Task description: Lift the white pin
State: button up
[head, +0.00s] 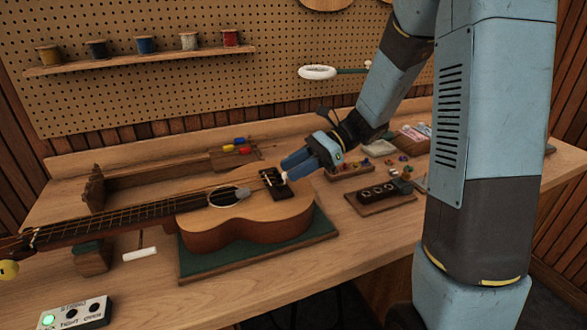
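A small white pin (284,177) shows at the right end of the dark bridge (272,184) on the ukulele (262,212). It is only a few pixels across, and whether it sits in the bridge cannot be told. The ukulele lies face up on a green mat (205,264), neck to the left. My gripper (290,169) reaches in from the right, low over the bridge, its blue fingers pointing at the pin. The tips look close to the pin, but contact is unclear. The gap between the fingers cannot be made out.
Behind the ukulele are a wooden rack (150,190) and a small tray with coloured-handled tools (235,158). A dark block with round holes (385,190) stands at right. A white cylinder (139,254) and a labelled box (73,314) are at the left front.

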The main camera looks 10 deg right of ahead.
jog(key=v, duration=1.3)
jog(key=shift+s, duration=0.1)
jog(key=s+d+r+n+t+h, duration=0.2)
jog(key=s+n+h, duration=0.4)
jog(key=s, duration=0.4)
jog(key=s+d+r+n+t+h, duration=0.2)
jog(key=s+r+n+t+h, duration=0.3)
jog(key=s, duration=0.5)
jog(key=n+t+h, duration=0.2)
jog(key=n, duration=0.1)
jog(key=shift+s+n, duration=0.2)
jog(key=shift+n, duration=0.2)
jog(key=shift+d+r, duration=0.1)
jog(key=shift+d, duration=0.05)
dwell(0.9)
